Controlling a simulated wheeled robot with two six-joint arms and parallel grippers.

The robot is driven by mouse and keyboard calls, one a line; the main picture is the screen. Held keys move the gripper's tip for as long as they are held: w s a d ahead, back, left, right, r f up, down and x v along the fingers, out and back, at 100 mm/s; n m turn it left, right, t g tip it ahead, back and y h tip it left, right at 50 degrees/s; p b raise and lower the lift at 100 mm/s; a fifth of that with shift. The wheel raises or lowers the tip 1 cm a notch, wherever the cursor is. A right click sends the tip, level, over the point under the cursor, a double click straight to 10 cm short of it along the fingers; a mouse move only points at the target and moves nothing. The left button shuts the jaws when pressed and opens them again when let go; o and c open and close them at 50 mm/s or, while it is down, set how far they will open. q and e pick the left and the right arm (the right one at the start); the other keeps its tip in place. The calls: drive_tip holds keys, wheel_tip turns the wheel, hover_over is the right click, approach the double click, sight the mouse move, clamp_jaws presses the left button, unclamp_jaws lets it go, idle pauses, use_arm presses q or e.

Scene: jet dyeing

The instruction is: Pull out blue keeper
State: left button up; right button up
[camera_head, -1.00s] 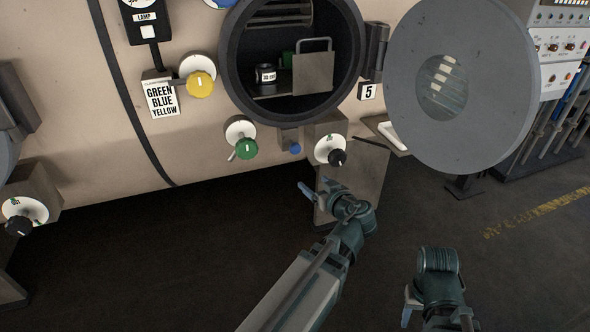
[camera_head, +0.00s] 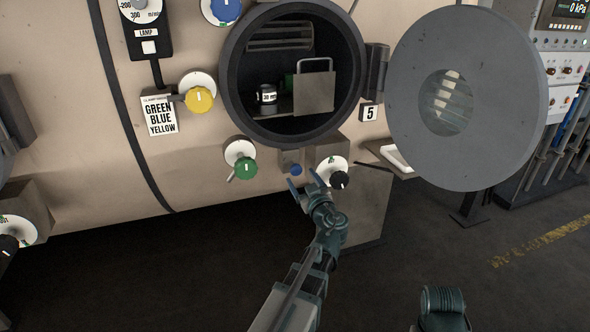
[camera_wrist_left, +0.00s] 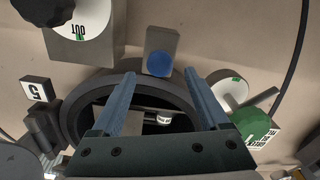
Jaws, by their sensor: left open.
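The blue keeper (camera_head: 296,169) is a small round blue knob on a grey block under the open round port of the machine. It also shows in the left wrist view (camera_wrist_left: 162,64), between the lines of my two fingers. My left gripper (camera_head: 302,180) is open and empty, just below and in front of the keeper. In the left wrist view my fingers (camera_wrist_left: 159,76) stand apart on either side of the keeper's line. Whether they touch the block cannot be told. Only a link of my right arm shows at the bottom right.
A green knob (camera_head: 243,168) sits left of the keeper and a black-handled dial (camera_head: 339,179) right of it. The open port (camera_head: 240,105) is above, with its round door (camera_head: 400,90) swung right. A yellow knob (camera_head: 200,100) is farther left.

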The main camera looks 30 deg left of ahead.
sight(297, 171)
use_arm(q)
drive_tip(key=x, duration=0.6)
drive_tip(key=shift+w+a, duration=0.25)
drive_tip(key=shift+a, duration=0.05)
clamp_jaws()
idle(1.2)
